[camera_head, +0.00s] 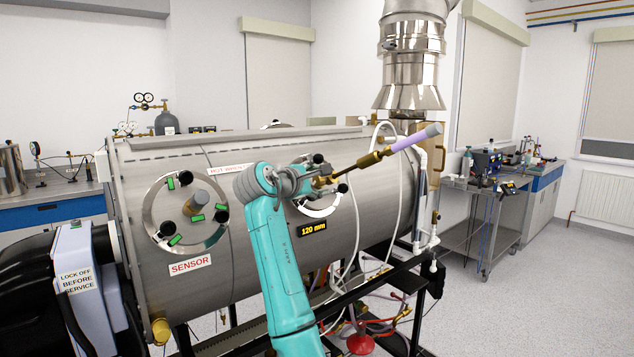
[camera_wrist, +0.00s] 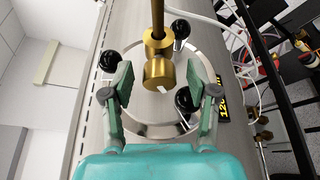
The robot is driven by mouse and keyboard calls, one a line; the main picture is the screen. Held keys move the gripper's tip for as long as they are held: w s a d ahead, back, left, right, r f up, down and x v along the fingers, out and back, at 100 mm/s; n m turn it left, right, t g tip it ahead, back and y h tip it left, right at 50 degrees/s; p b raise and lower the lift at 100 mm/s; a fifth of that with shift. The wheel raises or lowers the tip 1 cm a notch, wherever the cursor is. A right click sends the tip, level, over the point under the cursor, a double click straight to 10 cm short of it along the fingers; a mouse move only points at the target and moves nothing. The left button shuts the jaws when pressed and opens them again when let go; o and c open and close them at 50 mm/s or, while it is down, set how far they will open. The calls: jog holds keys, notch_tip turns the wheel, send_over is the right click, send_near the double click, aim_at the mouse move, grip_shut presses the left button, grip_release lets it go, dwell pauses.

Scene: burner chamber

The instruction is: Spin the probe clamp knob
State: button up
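The brass probe clamp knob (camera_wrist: 160,74) is a short round cylinder with a pale mark on its face. It shows in the wrist view in front of the round port. Behind it is a brass clamp body (camera_wrist: 157,45) on the probe rod (camera_wrist: 158,14). In the head view the probe (camera_head: 372,157) slants up to the right, with a purple section and a grey end. My gripper (camera_wrist: 160,68) is open, with one finger on each side of the knob and visible gaps to both. In the head view my gripper (camera_head: 312,181) is at the port, partly hiding the clamp.
Black ball-ended handles (camera_wrist: 187,100) surround the port ring (camera_wrist: 170,131), close to my fingers. The steel chamber (camera_head: 270,240) carries a "120 mm" label (camera_head: 314,230) below the port. White hoses (camera_head: 352,240) hang to the right. A sensor port (camera_head: 187,213) is at left.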

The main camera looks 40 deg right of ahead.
jog(key=shift+a, duration=0.1)
jog(key=v, duration=1.1)
jog(key=shift+s+a, duration=0.15)
jog(key=shift+a, duration=0.2)
jog(key=shift+r, duration=0.15)
